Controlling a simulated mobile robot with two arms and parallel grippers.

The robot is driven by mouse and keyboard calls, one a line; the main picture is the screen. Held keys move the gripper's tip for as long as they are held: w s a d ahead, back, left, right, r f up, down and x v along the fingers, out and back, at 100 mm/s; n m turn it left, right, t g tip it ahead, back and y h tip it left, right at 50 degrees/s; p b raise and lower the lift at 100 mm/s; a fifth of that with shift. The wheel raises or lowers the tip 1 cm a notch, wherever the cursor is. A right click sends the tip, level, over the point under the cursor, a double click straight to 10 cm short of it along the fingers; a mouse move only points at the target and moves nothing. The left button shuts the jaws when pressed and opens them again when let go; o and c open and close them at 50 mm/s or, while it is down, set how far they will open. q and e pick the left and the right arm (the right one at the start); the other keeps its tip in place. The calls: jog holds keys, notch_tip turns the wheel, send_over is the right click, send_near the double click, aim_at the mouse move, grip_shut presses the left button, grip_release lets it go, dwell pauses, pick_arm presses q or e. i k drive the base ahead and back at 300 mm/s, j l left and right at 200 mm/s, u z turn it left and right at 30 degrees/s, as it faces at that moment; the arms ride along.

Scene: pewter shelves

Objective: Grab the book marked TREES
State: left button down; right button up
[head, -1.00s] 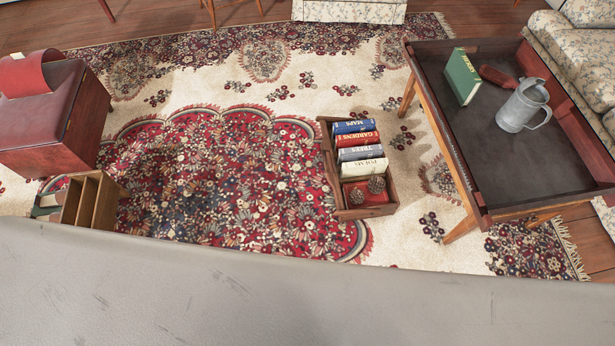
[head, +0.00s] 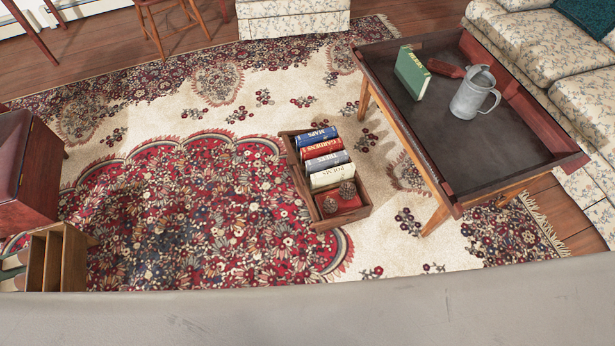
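The book marked TREES (head: 327,162) is grey with its title on the spine. It stands in a wooden crate (head: 345,220) on the rug, in a row of books. The red GARDENS book (head: 322,148) is on its far side and the cream POEMS book (head: 332,176) on its near side. The blue MAPS book (head: 316,136) is at the far end of the row. Neither of my grippers is in view.
Pinecones (head: 347,189) sit in the crate's near end. A tray-topped table (head: 480,165) at right holds a green book (head: 411,74) and a metal pitcher (head: 474,93). A wooden divided rack (head: 74,262) is at lower left. The patterned rug (head: 190,215) left of the crate is clear.

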aim_at(333, 160)
jog(key=i+j+u, duration=0.35)
jog(key=i+j, duration=0.25)
jog(key=j, duration=0.2)
jog(key=i+j+u, duration=0.35)
jog(key=i+j, duration=0.3)
jog(key=i+z, duration=0.15)
jog(key=i, duration=0.35)
jog(key=i+j+z, duration=0.1)
jog(key=i, duration=0.45)
jog(key=i+j+z, duration=0.15)
jog(key=i, duration=0.35)
jog(key=i+z, duration=0.25)
jog(key=z, duration=0.15)
jog(key=i+z, duration=0.2)
jog(key=z, duration=0.2)
jog(key=i+j+z, duration=0.15)
jog(key=z, duration=0.3)
jog(key=i+j+z, duration=0.2)
jog(key=z, duration=0.2)
jog(key=i, duration=0.05)
